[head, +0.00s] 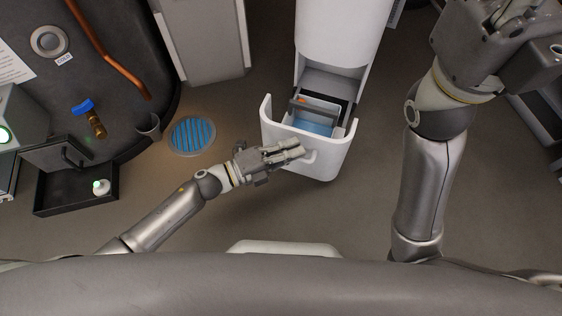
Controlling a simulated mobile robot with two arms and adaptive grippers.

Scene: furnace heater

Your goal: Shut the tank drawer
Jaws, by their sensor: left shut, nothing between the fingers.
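The white tank drawer (330,165) stands pulled out from the lower part of a tall white unit (335,35). Inside it a tank with blue content (313,124) and a grey bar across it shows. My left gripper (297,150) is shut and empty. It lies over the drawer's front face from the left, by what looks like the handle; whether it touches cannot be told. My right gripper (515,12) is raised at the top right, away from the drawer and partly cut off by the frame; its fingers are unclear.
A dark tank with a copper pipe (97,45) and blue-handled tap (84,107) is at the left. A round blue floor drain (192,135) lies left of the drawer. A black tray (75,190) stands at far left. Floor in front of the drawer is clear.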

